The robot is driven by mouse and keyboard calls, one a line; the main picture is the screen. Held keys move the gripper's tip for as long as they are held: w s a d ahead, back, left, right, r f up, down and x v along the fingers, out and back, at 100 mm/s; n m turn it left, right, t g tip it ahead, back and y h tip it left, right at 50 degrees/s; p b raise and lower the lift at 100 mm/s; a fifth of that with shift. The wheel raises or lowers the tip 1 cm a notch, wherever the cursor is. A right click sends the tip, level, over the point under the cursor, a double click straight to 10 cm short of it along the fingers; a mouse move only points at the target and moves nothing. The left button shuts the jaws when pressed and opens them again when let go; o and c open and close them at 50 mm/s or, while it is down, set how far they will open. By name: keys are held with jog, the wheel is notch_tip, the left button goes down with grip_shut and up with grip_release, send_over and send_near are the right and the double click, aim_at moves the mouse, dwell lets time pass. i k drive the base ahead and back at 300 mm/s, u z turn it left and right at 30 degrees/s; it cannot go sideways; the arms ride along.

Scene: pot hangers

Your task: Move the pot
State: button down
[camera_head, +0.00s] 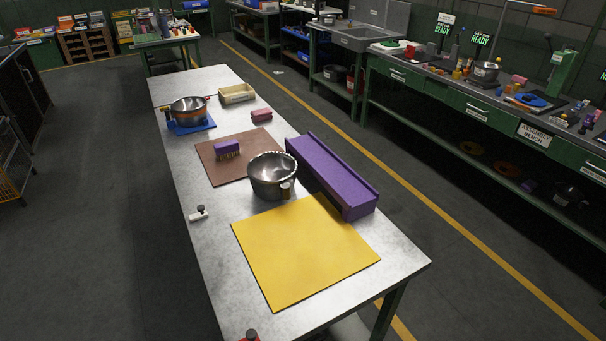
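A dark metal pot (270,183) with a pale, notched-looking rim stands upright on the metal table (215,265), between the brown mat (225,175) and the yellow mat (305,250). A short handle with a tan part faces the near side. It is close beside a long purple block (328,172).
A purple brush (227,147) sits on the brown mat. A pink block (262,115) and a cream tray (238,94) are further back. A small white piece with a black knob (199,212) is near the left edge. The yellow mat is bare.

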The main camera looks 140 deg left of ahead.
aim_at(271, 175)
jog(key=z, duration=3.6)
jog(key=k, duration=1.75)
jog(key=u, duration=0.05)
